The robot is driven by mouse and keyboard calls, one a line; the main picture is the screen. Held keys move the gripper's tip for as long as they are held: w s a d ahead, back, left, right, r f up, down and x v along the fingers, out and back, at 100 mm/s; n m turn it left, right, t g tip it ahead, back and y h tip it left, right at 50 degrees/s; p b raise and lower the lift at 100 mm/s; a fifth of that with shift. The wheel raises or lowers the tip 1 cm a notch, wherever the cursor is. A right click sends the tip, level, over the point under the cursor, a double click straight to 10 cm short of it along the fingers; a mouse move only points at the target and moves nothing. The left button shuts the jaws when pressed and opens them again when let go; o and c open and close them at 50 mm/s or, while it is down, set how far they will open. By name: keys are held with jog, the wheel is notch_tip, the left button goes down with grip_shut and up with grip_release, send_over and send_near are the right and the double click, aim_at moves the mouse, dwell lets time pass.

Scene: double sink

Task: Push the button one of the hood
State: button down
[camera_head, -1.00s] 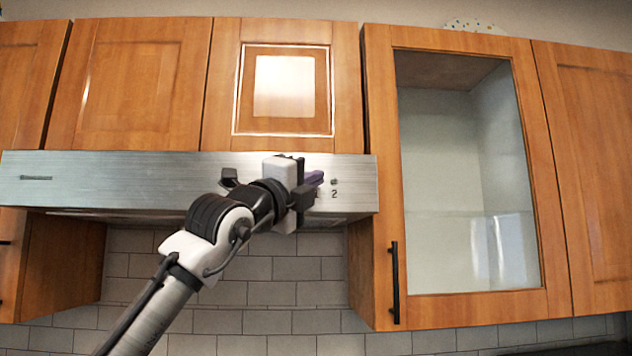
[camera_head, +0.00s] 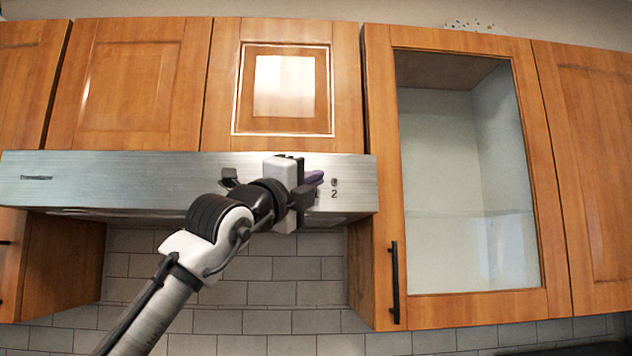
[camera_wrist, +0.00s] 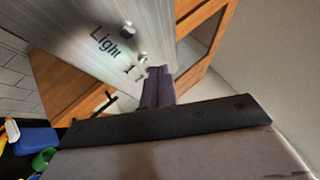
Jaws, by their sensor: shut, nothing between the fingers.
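The steel range hood (camera_head: 110,180) spans the wall under the cabinets. In the wrist view its panel (camera_wrist: 80,30) carries the word "Light", a round knob (camera_wrist: 128,29) and a small button (camera_wrist: 142,57) beside a "1". In the head view a button (camera_head: 334,182) above a "2" shows just right of my gripper (camera_head: 315,178), which hides button one there. My gripper is shut and empty. Its purple fingertips also show in the wrist view (camera_wrist: 157,74), right beside the button by the "1". I cannot tell whether they touch it.
Wooden cabinets (camera_head: 140,75) sit above the hood. A glass-door cabinet (camera_head: 383,260) with a black handle (camera_head: 394,282) stands to its right, reaching lower than the hood. Grey wall tiles (camera_head: 270,294) lie below. Blue and green items (camera_wrist: 38,140) show at the wrist view's lower left.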

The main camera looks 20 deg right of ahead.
jog(key=shift+w, duration=0.2)
jog(key=shift+w+d, duration=0.15)
jog(key=shift+w, duration=0.15)
jog(key=shift+w, duration=0.15)
dwell(0.6)
jog(key=shift+s+a, duration=0.2)
jog(key=shift+s, duration=0.45)
jog(key=shift+s+a+b, duration=0.15)
jog(key=shift+s+a, duration=0.1)
jog(key=shift+s, duration=0.7)
jog(key=shift+s+a+b, duration=0.2)
jog(key=shift+s+a, duration=0.1)
jog(key=shift+s, duration=0.65)
jog(key=shift+s+a+b, duration=0.15)
jog(key=shift+s+a, duration=0.1)
jog(key=shift+s, duration=0.7)
